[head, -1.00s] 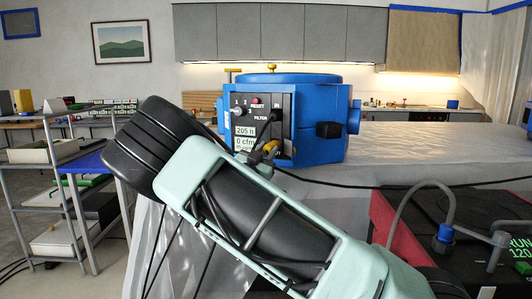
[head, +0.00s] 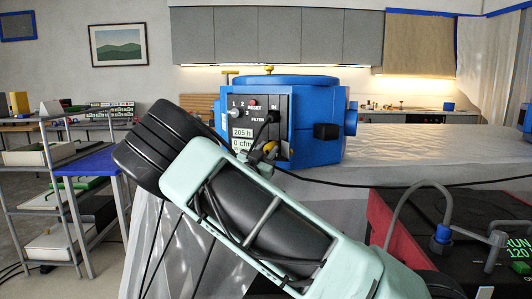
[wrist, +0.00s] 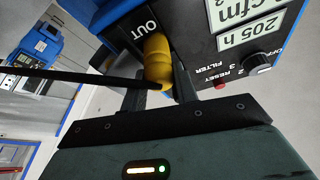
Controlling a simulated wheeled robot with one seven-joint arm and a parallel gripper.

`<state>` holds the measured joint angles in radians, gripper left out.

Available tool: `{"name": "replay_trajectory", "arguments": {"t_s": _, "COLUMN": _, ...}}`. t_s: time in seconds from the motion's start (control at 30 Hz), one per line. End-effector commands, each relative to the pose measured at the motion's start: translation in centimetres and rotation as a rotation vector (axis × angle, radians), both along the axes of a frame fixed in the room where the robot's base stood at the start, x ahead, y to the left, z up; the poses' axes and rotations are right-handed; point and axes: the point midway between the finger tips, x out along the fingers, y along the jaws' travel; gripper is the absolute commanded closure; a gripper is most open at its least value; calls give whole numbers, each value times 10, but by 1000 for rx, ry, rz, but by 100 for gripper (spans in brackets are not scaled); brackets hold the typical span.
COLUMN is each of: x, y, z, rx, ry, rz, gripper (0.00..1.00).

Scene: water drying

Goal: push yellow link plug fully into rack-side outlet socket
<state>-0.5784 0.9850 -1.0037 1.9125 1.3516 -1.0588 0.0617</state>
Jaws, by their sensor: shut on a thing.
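The yellow link plug (wrist: 157,60) is between the two fingers of my gripper (wrist: 160,88) in the wrist view. My gripper is shut on it. The plug's far end meets the dark panel (wrist: 205,50) beside the OUT label; the socket is hidden behind it, and I cannot tell how deep the plug sits. A black cable runs from the plug to the left. In the head view the yellow plug (head: 269,149) shows small at the lower part of the panel on the blue unit (head: 318,125), with my gripper (head: 262,154) at it, partly hidden.
The panel carries 205 h and 0 cfm displays, a knob and a red RESET button. The blue unit stands on a sheet-covered table (head: 420,145). A red-and-black machine (head: 460,230) with a grey hose is at the right. A shelf cart (head: 50,200) stands at the left.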

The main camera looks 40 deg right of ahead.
Motion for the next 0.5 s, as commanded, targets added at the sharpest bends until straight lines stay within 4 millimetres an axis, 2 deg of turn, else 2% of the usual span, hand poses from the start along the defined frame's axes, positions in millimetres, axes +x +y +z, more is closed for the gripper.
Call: {"name": "replay_trajectory", "arguments": {"t_s": 0.5, "x": 5, "y": -11, "z": 0, "rx": 0, "ry": -1, "rz": -1, "gripper": 94}}
